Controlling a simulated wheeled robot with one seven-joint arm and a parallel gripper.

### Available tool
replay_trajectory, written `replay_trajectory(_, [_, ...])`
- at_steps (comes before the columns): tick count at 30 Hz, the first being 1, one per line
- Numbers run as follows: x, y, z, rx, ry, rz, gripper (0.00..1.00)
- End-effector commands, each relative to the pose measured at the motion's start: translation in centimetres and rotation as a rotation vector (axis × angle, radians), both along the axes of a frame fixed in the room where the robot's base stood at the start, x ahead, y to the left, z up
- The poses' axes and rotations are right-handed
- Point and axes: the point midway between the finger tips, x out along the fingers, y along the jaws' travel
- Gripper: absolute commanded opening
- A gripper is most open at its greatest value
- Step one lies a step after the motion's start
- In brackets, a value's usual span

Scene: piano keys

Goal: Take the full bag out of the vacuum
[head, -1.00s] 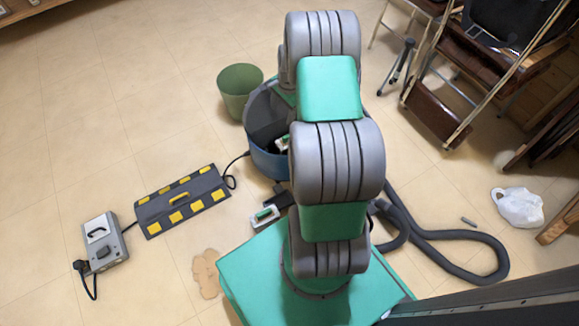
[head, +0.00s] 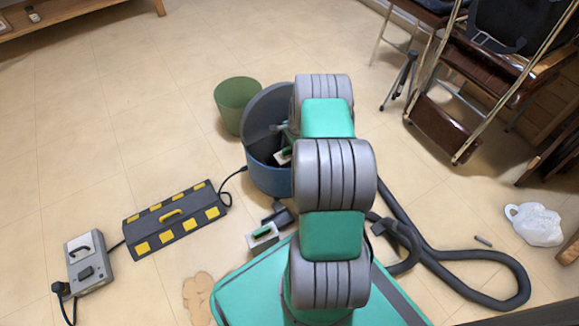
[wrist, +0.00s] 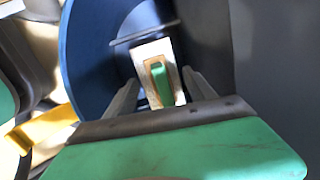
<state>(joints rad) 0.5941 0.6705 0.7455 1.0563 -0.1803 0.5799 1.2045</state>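The vacuum (head: 268,182) is a blue drum with its grey lid (head: 266,112) tilted up, so its inside is exposed. A pale block with a green centre, which looks like the bag's collar (head: 283,156), shows inside the drum. In the wrist view this collar (wrist: 160,76) is straight ahead, with a brown frame around the green part. My gripper (wrist: 162,82) is open, its two fingers on either side of the collar. I cannot tell if they touch it. The bag body is hidden in shadow. In the head view my arm covers part of the drum.
A similar white and green piece (head: 263,236) lies on the floor in front of the drum. A green bin (head: 238,105) stands behind left. A black and yellow case (head: 175,222) and grey box (head: 90,263) are left. The hose (head: 455,256) curls right, near a white plastic bag (head: 537,224).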

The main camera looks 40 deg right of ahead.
Motion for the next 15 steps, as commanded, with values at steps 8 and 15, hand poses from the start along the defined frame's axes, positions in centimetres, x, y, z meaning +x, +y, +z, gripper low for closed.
replay_trajectory(8, [-0.03,0.01,0.02,0.000,0.001,0.000,0.40])
replay_trajectory(15, [-0.03,0.02,0.01,0.000,0.001,0.000,0.21])
